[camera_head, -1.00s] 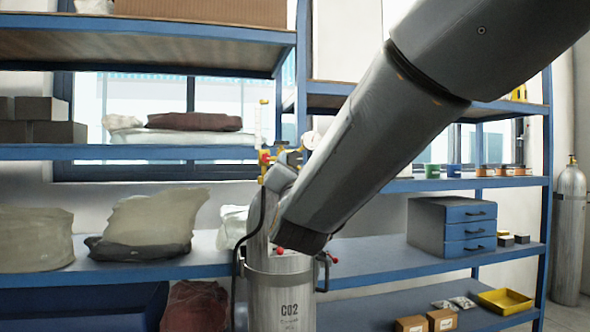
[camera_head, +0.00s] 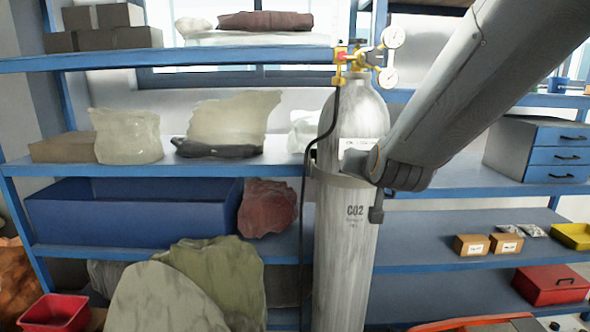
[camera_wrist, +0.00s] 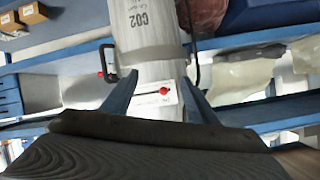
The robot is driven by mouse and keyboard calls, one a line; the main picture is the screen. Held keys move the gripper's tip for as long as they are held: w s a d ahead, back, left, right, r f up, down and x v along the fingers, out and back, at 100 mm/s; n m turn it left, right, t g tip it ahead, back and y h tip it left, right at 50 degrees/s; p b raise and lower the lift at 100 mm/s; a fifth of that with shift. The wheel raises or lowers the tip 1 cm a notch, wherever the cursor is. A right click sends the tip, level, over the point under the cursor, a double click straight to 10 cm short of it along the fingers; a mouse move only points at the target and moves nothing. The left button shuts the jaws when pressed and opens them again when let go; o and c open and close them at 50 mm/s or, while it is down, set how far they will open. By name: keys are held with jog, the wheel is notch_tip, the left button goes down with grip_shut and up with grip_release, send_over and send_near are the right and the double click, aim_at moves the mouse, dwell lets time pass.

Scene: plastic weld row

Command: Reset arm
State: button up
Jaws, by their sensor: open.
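My arm comes in from the upper right in the head view, and its wrist end (camera_head: 400,175) overlaps the right side of a grey CO2 cylinder (camera_head: 343,265). My gripper's fingers cannot be made out in that view. In the wrist view my gripper (camera_wrist: 158,92) is open, its two blue-grey fingers apart with nothing gripped. The cylinder (camera_wrist: 140,25) appears upside down beyond and between the fingers. A white label with a red and black mark (camera_wrist: 163,92) shows between the fingertips. I cannot tell whether the fingers touch the cylinder.
Blue shelving stands behind the cylinder, with a blue bin (camera_head: 130,215), wrapped bundles, a drawer unit (camera_head: 540,150) and small cardboard boxes. A regulator with gauges (camera_head: 372,55) and a black hose top the cylinder. A red toolbox (camera_head: 550,285) sits at the lower right.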

jog(key=s+d+f+n+g, duration=0.2)
jog(key=s+f+g, duration=0.4)
jog(key=s+f, duration=0.4)
jog(key=s+d+f+n+g, duration=0.1)
jog(key=s+f+g, duration=0.5)
jog(key=s+f, duration=0.5)
jog(key=s, duration=0.4)
jog(key=shift+d+f+n, duration=0.3)
jog(key=shift+d+n, duration=0.05)
jog(key=shift+n, duration=0.05)
dwell(1.1)
